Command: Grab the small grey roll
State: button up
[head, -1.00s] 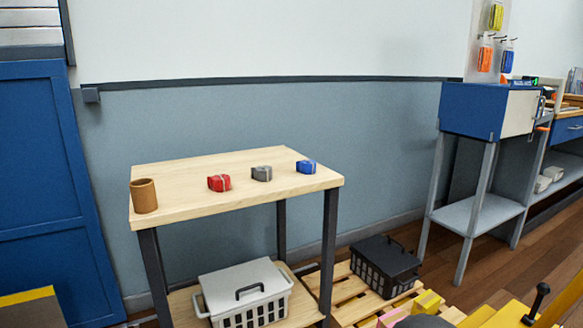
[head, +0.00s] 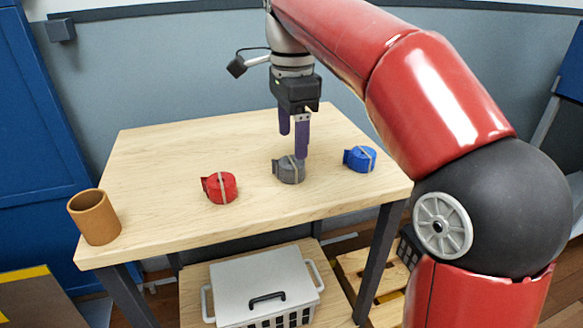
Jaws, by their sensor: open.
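The small grey roll (head: 289,171) lies on the wooden table top between a red roll and a blue roll, with a light band around it. My gripper (head: 293,143) points down with its purple fingers apart. The fingertips are just above or behind the grey roll, and the nearer finger overlaps its upper right edge in the picture. I cannot tell whether the fingers touch it. Nothing shows between the fingers.
A red roll (head: 219,188) lies to the left and a blue roll (head: 359,159) to the right. A brown cup (head: 94,217) stands at the table's left corner. A lidded white basket (head: 262,289) sits on the lower shelf. The table top (head: 160,155) is otherwise clear.

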aim_at(292, 162)
jog(key=f, duration=0.2)
jog(key=f+b, duration=0.1)
jog(key=f, duration=0.4)
jog(key=shift+w, duration=0.25)
jog(key=c, duration=1.1)
